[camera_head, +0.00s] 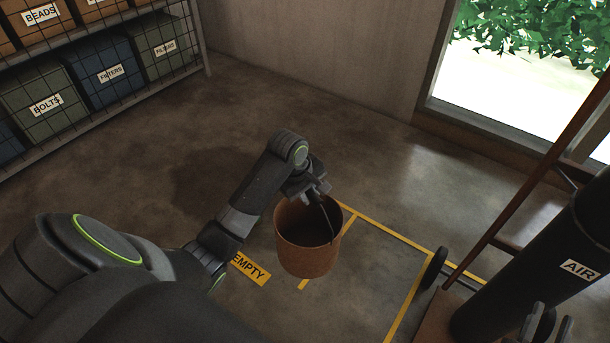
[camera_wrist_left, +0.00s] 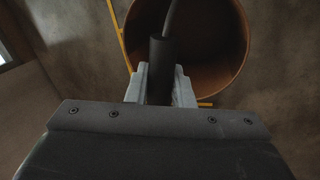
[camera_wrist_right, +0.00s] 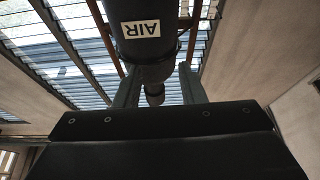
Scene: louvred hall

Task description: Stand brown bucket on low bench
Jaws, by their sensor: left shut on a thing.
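The brown bucket (camera_head: 305,250) hangs from its handle in my left gripper (camera_head: 316,190), above the floor. In the left wrist view, my left gripper (camera_wrist_left: 160,85) is shut on the dark handle grip (camera_wrist_left: 160,60), and the open bucket (camera_wrist_left: 236,50) shows behind it; it looks empty. My right gripper (camera_head: 547,325) is at the bottom right of the head view, in front of the dark cylinder. In the right wrist view its fingers (camera_wrist_right: 158,92) are apart with nothing held between them. No low bench is visible.
A caged shelf (camera_head: 110,110) with labelled bins stands at the upper left. A dark cylinder marked AIR (camera_head: 535,265) stands on a wheeled trolley (camera_head: 430,322) at the right. Yellow floor lines (camera_head: 400,238) and an EMPTY label (camera_head: 249,267) mark the floor. Mid-floor is clear.

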